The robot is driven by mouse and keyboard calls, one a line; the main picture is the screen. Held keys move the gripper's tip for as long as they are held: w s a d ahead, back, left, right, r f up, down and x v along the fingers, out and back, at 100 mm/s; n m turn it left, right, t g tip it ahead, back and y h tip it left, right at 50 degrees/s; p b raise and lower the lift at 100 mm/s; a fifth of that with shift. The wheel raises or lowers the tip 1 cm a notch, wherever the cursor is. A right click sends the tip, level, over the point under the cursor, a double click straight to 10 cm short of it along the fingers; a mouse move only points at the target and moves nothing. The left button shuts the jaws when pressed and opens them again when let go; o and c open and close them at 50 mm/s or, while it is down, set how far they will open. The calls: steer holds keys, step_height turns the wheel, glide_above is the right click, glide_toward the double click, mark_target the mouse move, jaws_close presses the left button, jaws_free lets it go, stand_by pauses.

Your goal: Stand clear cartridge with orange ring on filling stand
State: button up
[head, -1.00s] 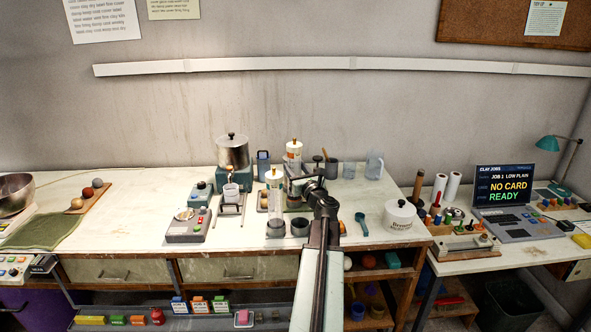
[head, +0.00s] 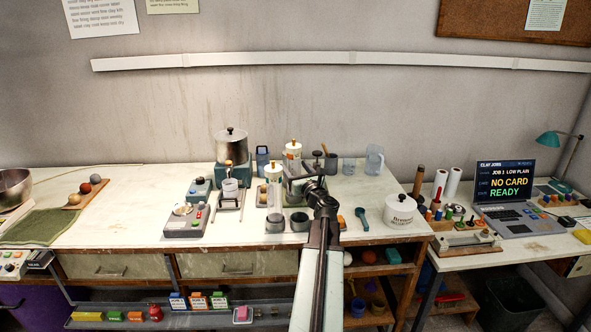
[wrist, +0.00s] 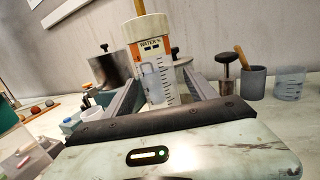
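A clear cartridge with a white top, an orange ring and a scale marked on its body (wrist: 153,85) stands between my fingers in the wrist view. Its white top (head: 292,148) shows in the head view; its lower end is hidden. My gripper (head: 297,183) looks shut on it, with a finger at each side in the wrist view (wrist: 165,78). A second clear cartridge with a white top (head: 273,172) stands just left of my gripper. Low round holders, one dark and seemingly empty (head: 299,222), sit in front; I cannot tell which thing is the filling stand.
A metal pot on a base (head: 231,147) and a scale (head: 187,222) are to the left. A plunger with a dark knob (wrist: 225,72) and a grey mug (wrist: 254,83) stand at the back right. A white tub (head: 399,210) is to the right.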

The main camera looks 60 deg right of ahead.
stand_by(0.3)
steer(key=v, duration=0.7)
steer(key=shift+s+a+b, duration=0.2)
steer(key=shift+s+b, duration=0.1)
steer(key=shift+b, duration=0.1)
steer(key=shift+f, duration=0.1)
